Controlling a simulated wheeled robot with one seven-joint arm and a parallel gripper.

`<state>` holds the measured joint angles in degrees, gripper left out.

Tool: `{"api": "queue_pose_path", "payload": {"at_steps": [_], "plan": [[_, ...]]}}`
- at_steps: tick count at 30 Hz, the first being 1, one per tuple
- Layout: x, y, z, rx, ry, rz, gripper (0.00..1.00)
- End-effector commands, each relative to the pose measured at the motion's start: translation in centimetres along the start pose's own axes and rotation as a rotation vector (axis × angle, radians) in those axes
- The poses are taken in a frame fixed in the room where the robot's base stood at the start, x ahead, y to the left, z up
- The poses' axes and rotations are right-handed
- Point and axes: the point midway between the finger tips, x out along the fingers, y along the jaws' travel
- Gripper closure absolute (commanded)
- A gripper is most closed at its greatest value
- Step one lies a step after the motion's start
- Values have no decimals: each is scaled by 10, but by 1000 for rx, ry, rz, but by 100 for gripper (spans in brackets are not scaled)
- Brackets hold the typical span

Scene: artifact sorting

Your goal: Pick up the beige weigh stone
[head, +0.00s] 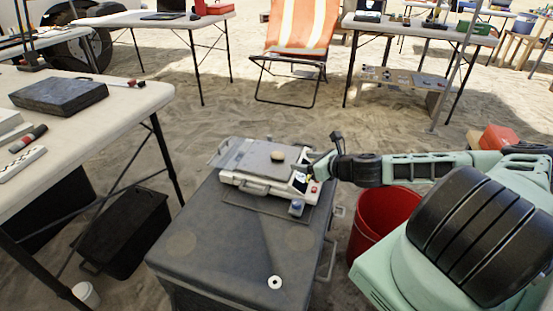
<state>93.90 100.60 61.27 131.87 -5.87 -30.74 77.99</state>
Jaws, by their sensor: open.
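The beige weigh stone (277,155) is a small rounded lump. It sits on the grey flat top of a scale-like device (254,187), which rests on a large dark grey case. My gripper (312,167) comes in from the right and is just to the right of the stone, over the device's right end. It is open, apart from the stone, and nothing shows between its fingers. The fingers are small and dark in this view, so their exact height above the device is hard to judge.
The dark grey case (215,245) carries a white ring-shaped disc (275,282) near its front. A red bucket (372,225) stands right of the case, below my arm. A table (120,118) holding a dark slab (58,95) is at left. An orange striped chair (300,25) stands behind.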

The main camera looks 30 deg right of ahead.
Motion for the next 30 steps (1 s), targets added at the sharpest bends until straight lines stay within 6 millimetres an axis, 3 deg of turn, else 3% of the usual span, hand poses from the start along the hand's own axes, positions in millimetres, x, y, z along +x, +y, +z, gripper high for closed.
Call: {"api": "queue_pose_path", "payload": {"at_steps": [3, 7, 16, 24, 30], "plan": [[27, 1, -2, -3, 1, 3, 40], [49, 0, -1, -3, 1, 2, 40], [72, -1, 0, -3, 1, 1, 40], [109, -4, 3, -2, 1, 1, 40], [115, -4, 5, -2, 1, 1, 40]]}}
